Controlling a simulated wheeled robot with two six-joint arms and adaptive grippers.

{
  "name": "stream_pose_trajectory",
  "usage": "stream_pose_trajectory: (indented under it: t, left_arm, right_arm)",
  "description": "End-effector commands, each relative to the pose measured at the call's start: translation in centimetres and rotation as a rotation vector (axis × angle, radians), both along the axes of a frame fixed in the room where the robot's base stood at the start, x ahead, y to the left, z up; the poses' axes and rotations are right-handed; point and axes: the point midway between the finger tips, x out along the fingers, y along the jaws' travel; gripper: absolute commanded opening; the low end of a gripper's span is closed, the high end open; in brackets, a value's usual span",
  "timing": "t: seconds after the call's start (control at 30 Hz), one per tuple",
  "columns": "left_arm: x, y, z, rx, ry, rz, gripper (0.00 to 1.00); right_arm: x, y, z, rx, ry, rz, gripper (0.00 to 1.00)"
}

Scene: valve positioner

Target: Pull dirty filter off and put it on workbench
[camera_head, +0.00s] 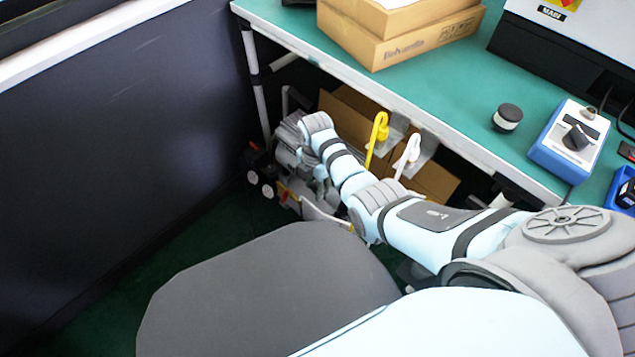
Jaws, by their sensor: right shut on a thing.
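My right arm reaches from the right, past the front edge of the green workbench (420,95), to the machine (288,160) on the floor below. My right gripper (318,172) is low beside this machine, small and partly covered by my wrist. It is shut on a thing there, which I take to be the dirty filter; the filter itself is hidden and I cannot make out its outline. I cannot tell whether it is still seated on the machine. My left gripper is not in view.
On the workbench are cardboard boxes (400,30), a dark-topped round part (507,118), a blue and white device with a knob (570,140) and a blue tray (622,188). Yellow (379,130) and white (408,155) hooked handles hang at its front edge.

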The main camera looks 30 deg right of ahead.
Motion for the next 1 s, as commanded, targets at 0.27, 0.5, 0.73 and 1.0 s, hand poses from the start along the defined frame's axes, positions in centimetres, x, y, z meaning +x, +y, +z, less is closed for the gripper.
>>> stream_pose_trajectory:
  t: [0.27,0.5,0.73,1.0]
  left_arm:
    - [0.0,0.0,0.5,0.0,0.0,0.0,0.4]
    - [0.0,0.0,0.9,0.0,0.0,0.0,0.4]
    - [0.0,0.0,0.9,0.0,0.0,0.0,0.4]
    - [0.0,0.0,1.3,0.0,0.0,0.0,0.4]
  right_arm:
    - [-0.2,0.5,0.1,-0.001,0.001,0.0,0.0]
    - [-0.4,1.1,0.1,0.0,0.0,0.001,0.0]
    - [-0.4,1.3,0.0,0.0,0.0,0.001,0.0]
    - [-0.6,1.7,0.1,0.001,0.0,0.001,0.0]
